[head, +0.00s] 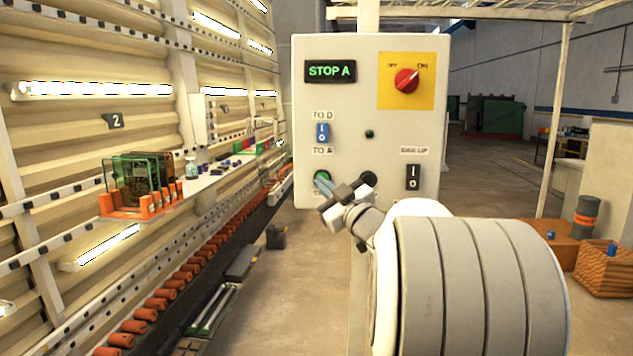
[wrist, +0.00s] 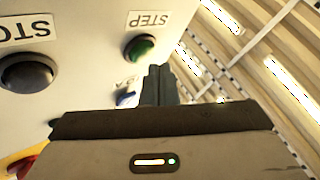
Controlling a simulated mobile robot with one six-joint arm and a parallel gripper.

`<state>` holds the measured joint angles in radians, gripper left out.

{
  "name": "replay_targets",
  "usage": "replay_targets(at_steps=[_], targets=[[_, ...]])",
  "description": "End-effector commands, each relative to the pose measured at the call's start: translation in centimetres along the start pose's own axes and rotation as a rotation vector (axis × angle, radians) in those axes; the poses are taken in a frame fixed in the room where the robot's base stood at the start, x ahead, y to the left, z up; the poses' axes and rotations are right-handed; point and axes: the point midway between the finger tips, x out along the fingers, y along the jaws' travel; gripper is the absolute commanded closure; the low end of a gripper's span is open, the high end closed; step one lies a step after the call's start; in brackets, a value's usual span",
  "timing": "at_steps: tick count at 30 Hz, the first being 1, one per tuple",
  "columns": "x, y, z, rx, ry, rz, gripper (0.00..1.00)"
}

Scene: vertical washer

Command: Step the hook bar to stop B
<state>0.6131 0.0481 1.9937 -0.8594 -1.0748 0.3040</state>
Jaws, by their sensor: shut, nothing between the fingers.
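The white control panel (head: 350,75) faces me with a display (head: 330,71) reading STOP A in green. The green button (head: 322,177) is at its lower left; in the wrist view, upside down, the green button (wrist: 140,47) is labelled STEP. My gripper (head: 322,184) is shut and empty, its fingertips close to the green button in the head view. In the wrist view my fingers (wrist: 157,72) are beside the button; I cannot tell whether they touch it. The blue direction switch (head: 322,134) sits between TO D and TO A labels. I cannot identify the hook bar.
A red knob (head: 407,81) on a yellow plate points toward ON. A black BAR UP switch (head: 413,177) is at lower right. A black button (wrist: 27,73), its label partly cut off, is near my gripper. The washer wall (head: 90,140) runs along the left.

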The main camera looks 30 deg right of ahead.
Motion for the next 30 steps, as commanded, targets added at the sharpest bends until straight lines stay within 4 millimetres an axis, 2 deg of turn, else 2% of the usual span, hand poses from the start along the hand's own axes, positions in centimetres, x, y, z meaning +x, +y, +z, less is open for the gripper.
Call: replay_targets(at_steps=[30], targets=[[0.69, 0.6, 0.56, 0.0, 0.0, 0.0, 1.0]])
